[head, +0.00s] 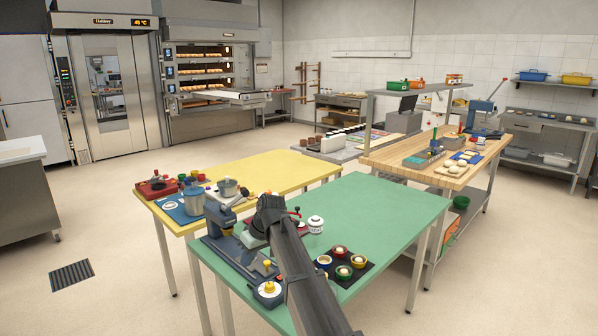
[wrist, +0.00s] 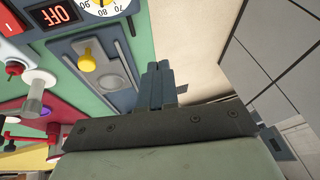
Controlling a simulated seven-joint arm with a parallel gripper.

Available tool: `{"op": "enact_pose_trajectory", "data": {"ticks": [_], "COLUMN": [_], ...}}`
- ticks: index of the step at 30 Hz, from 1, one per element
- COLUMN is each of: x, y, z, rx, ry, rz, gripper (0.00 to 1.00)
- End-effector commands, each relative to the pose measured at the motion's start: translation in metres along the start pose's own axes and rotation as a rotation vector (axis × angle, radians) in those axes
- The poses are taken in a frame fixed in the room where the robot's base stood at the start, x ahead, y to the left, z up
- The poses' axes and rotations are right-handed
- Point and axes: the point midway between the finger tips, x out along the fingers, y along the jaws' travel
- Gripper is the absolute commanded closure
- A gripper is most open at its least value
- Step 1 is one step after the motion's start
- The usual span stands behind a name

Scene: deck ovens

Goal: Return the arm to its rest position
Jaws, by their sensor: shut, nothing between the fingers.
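My arm reaches in the head view from the bottom edge up over the green table (head: 400,205), with its bend above the clutter at the table's left end. My gripper (wrist: 161,75) shows in the wrist view with its fingers pressed together and nothing between them. Its fingers point past the edge of the green table, with pale floor beyond. In the head view I cannot clearly make out the fingers among the arm links and the bench equipment.
A white dial with a yellow knob (head: 268,290) and a blue-grey device (head: 225,222) stand near the arm. The green table's right half is clear. A yellow table (head: 275,172) adjoins behind.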

Motion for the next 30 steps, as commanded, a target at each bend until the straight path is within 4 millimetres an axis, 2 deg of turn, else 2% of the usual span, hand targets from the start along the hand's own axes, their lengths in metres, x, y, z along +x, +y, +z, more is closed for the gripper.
{"op": "enact_pose_trajectory", "data": {"ticks": [8,12,17,21,26,30], "x": [0.078,0.128,0.18,0.216,0.246,0.268], "y": [-0.03,-0.05,-0.066,-0.065,-0.051,-0.039], "z": [0.021,0.04,0.071,0.11,0.164,0.215], "rx": [-0.186,-0.323,-0.471,-0.559,-0.619,-0.666], "ry": [0.026,0.038,0.039,0.004,-0.068,-0.143], "rz": [0.009,0.024,0.049,0.076,0.102,0.118], "gripper": [1.0,1.0,1.0,1.0,1.0,1.0]}}
